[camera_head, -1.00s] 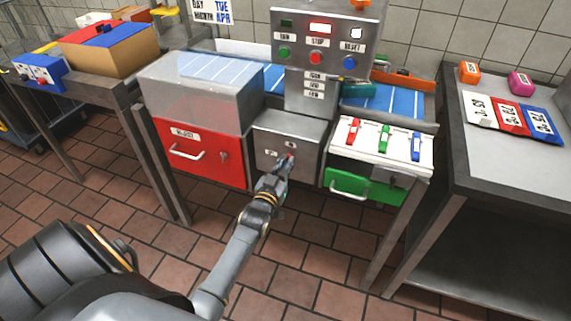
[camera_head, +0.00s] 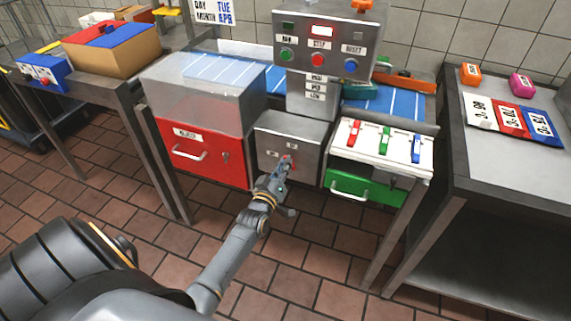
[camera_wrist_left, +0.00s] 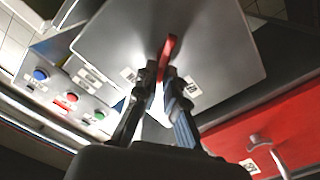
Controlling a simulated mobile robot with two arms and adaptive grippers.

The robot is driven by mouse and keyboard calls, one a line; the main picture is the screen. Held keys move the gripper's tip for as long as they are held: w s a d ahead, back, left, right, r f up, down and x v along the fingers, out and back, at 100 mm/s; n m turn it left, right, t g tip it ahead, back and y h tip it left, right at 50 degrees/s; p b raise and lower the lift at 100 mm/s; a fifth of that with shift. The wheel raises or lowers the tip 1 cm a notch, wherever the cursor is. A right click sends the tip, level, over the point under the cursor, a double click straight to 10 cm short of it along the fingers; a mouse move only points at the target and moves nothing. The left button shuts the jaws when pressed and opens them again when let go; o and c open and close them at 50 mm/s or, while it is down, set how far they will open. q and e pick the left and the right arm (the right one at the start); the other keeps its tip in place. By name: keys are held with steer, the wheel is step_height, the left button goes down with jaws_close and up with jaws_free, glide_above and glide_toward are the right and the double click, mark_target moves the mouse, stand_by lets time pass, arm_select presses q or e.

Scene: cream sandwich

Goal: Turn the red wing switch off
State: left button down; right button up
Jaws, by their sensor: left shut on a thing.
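The red wing switch (camera_wrist_left: 168,48) sits on the front of a grey metal box (camera_head: 300,140), between two small white labels. In the head view only a bit of its red (camera_head: 287,159) shows past my fingers. My left gripper (camera_head: 283,170) is at the switch. In the left wrist view the gripper (camera_wrist_left: 164,78) has its two fingers on either side of the switch's near end, shut on it. The switch looks slightly tilted in that view. My right gripper is not in view.
A red drawer (camera_head: 205,155) is left of the box, and a green drawer (camera_head: 365,188) is right of it. Above is a control panel (camera_head: 325,45) with green, red and blue buttons. A side table (camera_head: 500,180) stands at right. The tiled floor in front is clear.

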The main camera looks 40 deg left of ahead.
arm_select(q)
steer(key=n+b, duration=0.1)
steer(key=n, duration=0.2)
steer(key=f+n, duration=0.1)
steer(key=n, duration=0.3)
steer(key=n+b, duration=0.1)
steer(key=n, duration=0.3)
steer(key=shift+s+a+f+b, duration=0.1)
steer(key=shift+a+f+b, duration=0.05)
steer(key=shift+a+b, duration=0.15)
stand_by(0.4)
steer(key=c, duration=1.4)
jaws_free()
steer(key=shift+c, duration=0.2)
steer(key=v, duration=1.2)
steer(key=shift+f, duration=0.15)
